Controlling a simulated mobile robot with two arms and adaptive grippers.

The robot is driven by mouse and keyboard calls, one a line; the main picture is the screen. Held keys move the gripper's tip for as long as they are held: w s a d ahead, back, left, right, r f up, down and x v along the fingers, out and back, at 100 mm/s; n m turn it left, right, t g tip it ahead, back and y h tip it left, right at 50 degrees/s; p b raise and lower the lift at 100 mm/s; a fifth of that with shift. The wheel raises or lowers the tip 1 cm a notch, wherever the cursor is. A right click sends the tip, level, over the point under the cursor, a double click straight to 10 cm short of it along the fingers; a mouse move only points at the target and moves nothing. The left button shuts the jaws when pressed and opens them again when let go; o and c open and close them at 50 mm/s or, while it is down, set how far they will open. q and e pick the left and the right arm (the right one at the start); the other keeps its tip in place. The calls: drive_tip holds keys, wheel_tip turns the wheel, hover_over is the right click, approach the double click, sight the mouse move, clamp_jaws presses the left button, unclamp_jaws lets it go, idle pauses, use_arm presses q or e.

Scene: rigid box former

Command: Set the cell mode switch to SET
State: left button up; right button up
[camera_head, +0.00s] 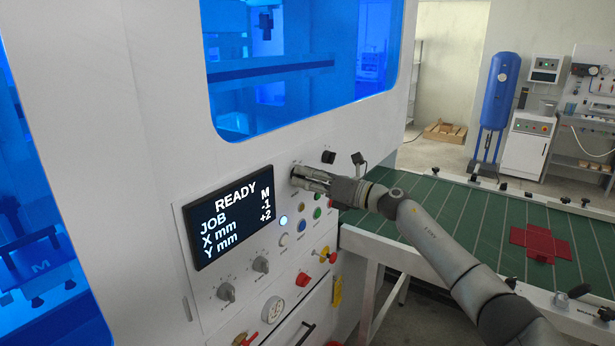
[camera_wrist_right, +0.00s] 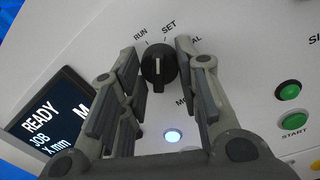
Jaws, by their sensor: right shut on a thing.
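The mode switch is a round black knob (camera_wrist_right: 158,68) with a pale pointer line, on the white machine panel. In the right wrist view the labels RUN and SET stand above it. A third label ending in AL is partly hidden by a finger. The pointer line stands nearly upright in that view, close to the RUN and SET marks; I cannot tell exactly which it meets. My right gripper (camera_wrist_right: 158,60) has a finger on each side of the knob and is shut on it. In the head view my right gripper (camera_head: 298,176) reaches the panel and hides the knob. My left gripper is not in view.
The display (camera_head: 229,218) reads READY, JOB M, X -1, Y +2. A lit white button (camera_wrist_right: 173,136) and green START button (camera_wrist_right: 293,121) are near the gripper. A green table (camera_head: 450,205) with a red flat piece (camera_head: 540,243) lies right.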

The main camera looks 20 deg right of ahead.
drive_tip(key=shift+m, duration=0.9)
drive_tip(key=shift+p, duration=0.3)
drive_tip(key=o, duration=1)
drive_tip(key=v, duration=1.2)
drive_tip(key=shift+f, duration=0.2)
